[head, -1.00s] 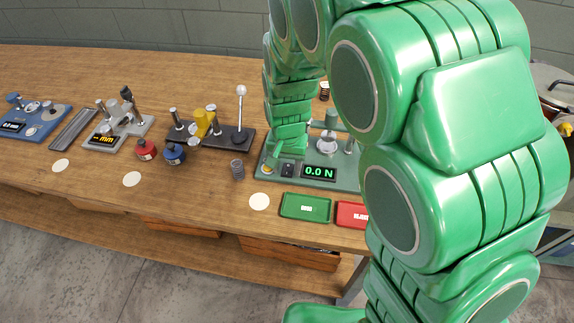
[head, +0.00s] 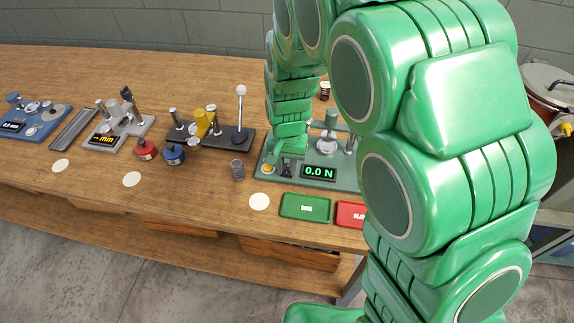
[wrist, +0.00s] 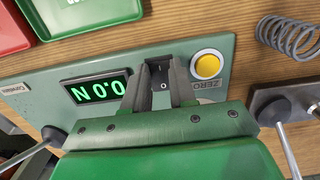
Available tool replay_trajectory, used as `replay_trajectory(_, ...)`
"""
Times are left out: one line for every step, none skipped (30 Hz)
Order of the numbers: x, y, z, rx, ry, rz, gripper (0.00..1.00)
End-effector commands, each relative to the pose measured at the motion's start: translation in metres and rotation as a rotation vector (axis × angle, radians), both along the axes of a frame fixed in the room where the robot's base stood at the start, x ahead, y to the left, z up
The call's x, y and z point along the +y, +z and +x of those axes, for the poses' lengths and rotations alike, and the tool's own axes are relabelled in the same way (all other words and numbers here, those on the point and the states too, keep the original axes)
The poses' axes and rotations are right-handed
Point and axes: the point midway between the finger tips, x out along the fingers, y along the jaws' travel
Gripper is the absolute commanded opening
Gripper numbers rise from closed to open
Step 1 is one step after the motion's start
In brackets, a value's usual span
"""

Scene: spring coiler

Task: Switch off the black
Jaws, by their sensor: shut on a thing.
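The black switch (wrist: 161,76) sits on the green force tester (head: 343,180), between the lit display and the yellow zero button (wrist: 207,66). A small round mark shows on the switch. The display (head: 319,172) reads 0.0 N in green. My gripper (wrist: 161,70) is shut on the black switch, with one dark finger on each side of it. In the head view my gripper (head: 287,162) is over the front left of the tester and partly hides the switch.
A loose spring (head: 237,169) stands left of the tester. A green tray (head: 305,206) and a red tray (head: 350,214) lie in front of it. A black-based device with a white-knobbed lever (head: 241,115) stands to the left. Red (head: 146,149) and blue (head: 174,154) pots stand nearby.

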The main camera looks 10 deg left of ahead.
Motion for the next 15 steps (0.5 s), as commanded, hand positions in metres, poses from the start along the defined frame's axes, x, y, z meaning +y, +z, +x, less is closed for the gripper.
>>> replay_trajectory(0.0011,0.0006,0.0030,0.019,-0.002,0.003,0.00)
replay_trajectory(0.0008,0.0005,0.0028,0.036,-0.002,0.002,0.00)
replay_trajectory(0.0006,0.0003,0.0030,0.057,-0.002,0.001,0.00)
replay_trajectory(0.0006,-0.0001,0.0036,0.071,-0.001,0.001,0.00)
replay_trajectory(0.0005,-0.0003,0.0039,0.087,-0.001,0.001,0.00)
replay_trajectory(0.0004,-0.0002,0.0042,0.108,-0.001,0.000,0.00)
replay_trajectory(0.0005,0.0000,0.0050,0.122,-0.002,0.001,0.00)
replay_trajectory(0.0009,0.0002,0.0060,0.134,-0.002,0.002,0.00)
replay_trajectory(0.0010,0.0005,0.0066,0.150,-0.002,0.003,0.00)
replay_trajectory(0.0008,0.0006,0.0063,0.162,-0.002,0.002,0.00)
replay_trajectory(0.0006,0.0008,0.0059,0.174,-0.002,0.002,0.00)
replay_trajectory(0.0005,0.0010,0.0061,0.185,-0.001,0.002,0.00)
replay_trajectory(0.0005,0.0010,0.0063,0.192,-0.001,0.002,0.00)
replay_trajectory(0.0005,0.0011,0.0064,0.197,-0.001,0.002,0.00)
replay_trajectory(0.0005,0.0013,0.0066,0.203,0.000,0.002,0.00)
